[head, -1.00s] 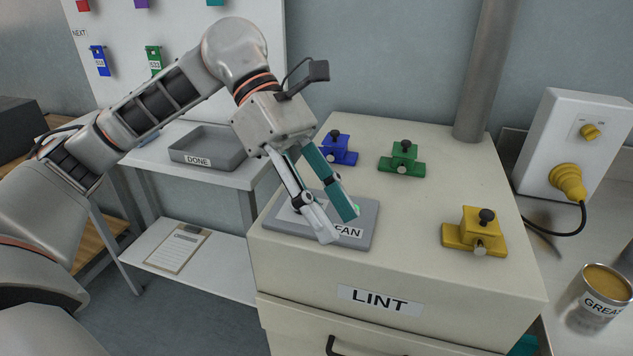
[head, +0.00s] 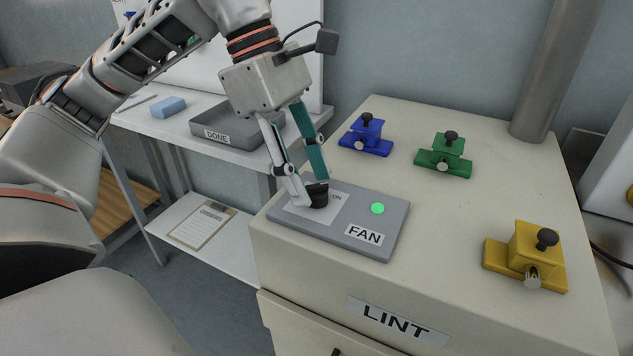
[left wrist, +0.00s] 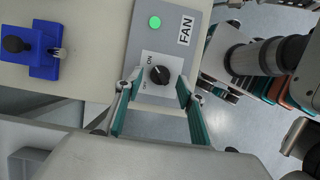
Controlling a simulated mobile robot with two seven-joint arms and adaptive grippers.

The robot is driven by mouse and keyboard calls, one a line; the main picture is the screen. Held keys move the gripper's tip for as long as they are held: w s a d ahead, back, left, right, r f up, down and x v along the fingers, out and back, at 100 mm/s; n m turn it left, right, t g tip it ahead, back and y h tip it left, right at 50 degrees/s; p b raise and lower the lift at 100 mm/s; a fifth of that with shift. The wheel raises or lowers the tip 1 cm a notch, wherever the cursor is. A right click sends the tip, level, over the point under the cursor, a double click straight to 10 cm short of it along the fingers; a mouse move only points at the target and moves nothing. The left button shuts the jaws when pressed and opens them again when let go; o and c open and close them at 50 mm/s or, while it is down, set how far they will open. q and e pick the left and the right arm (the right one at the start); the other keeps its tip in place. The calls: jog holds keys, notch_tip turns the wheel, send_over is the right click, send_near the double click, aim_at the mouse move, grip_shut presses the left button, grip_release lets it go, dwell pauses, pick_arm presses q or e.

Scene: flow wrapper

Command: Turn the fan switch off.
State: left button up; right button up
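The fan switch is a black round knob (left wrist: 159,75) on a white plate with ON and OFF marks, on a grey panel (head: 375,240) labelled FAN. A green lamp (head: 378,208) on the panel is lit. My left gripper (head: 312,190) points down at the knob. In the left wrist view its two fingers (left wrist: 158,88) are apart, one on each side of the knob; I cannot tell whether they touch it. In the head view the fingers partly cover the plate. Part of my other arm seems to show at the right of the left wrist view; its gripper state is unclear.
The panel lies on a cream cabinet labelled LINT (head: 397,321). Blue (head: 366,136), green (head: 444,156) and yellow (head: 526,258) clamp-like blocks stand on its top. The cabinet top between the blocks is clear.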

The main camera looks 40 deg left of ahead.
pick_arm(q)
jog(key=shift+d+f, duration=0.25)
jog(key=shift+f, duration=0.3)
pick_arm(e)
jog(key=shift+w+r, duration=0.2)
jog(key=shift+w, duration=0.15)
pick_arm(q)
jog(key=c, duration=1.1)
pick_arm(e)
jog(key=shift+w+d, duration=0.1)
jog(key=shift+w, duration=0.05)
